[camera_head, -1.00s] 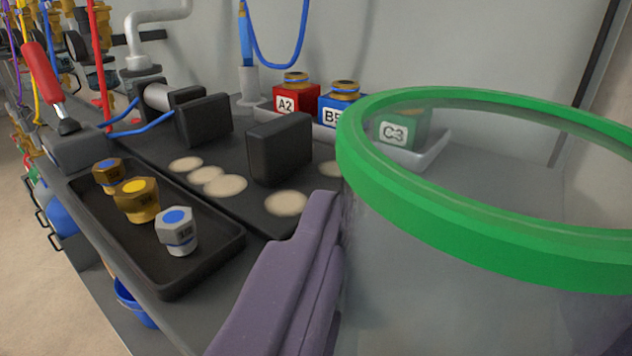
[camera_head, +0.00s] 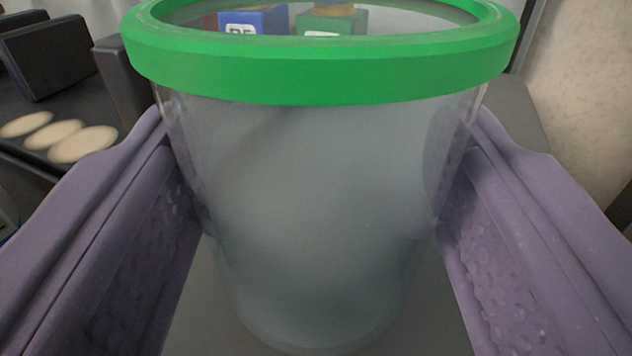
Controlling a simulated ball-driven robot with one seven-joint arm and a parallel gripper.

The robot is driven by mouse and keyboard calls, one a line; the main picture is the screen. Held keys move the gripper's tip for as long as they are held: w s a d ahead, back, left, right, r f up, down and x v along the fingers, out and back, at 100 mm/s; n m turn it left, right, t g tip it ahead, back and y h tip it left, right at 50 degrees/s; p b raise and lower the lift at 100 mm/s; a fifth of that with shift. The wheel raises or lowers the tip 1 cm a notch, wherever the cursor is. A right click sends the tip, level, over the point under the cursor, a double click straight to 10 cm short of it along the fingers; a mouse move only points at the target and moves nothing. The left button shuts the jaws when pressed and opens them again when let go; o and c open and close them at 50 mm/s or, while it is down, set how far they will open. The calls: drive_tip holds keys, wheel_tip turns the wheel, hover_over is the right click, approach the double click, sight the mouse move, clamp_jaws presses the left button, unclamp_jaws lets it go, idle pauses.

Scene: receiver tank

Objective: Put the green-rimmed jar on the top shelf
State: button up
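The green-rimmed jar (camera_head: 322,215) stands large in the middle of the view. It is clear, narrows toward its base and looks upright. Its thick green rim fills the top of the picture. My gripper (camera_head: 320,160) has one purple finger on each side of the jar, below the rim. Both fingers lie against the jar's walls, and parts of them show through the clear side. The jar's base is low in the view over a grey surface; I cannot tell whether it touches it. The top shelf is not in view.
Dark upright blocks (camera_head: 45,55) and pale round discs (camera_head: 83,142) are at the left. A pale wall (camera_head: 580,90) is at the right.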

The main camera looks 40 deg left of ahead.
drive_tip(key=o, duration=1.1)
drive_tip(key=shift+o, duration=0.2)
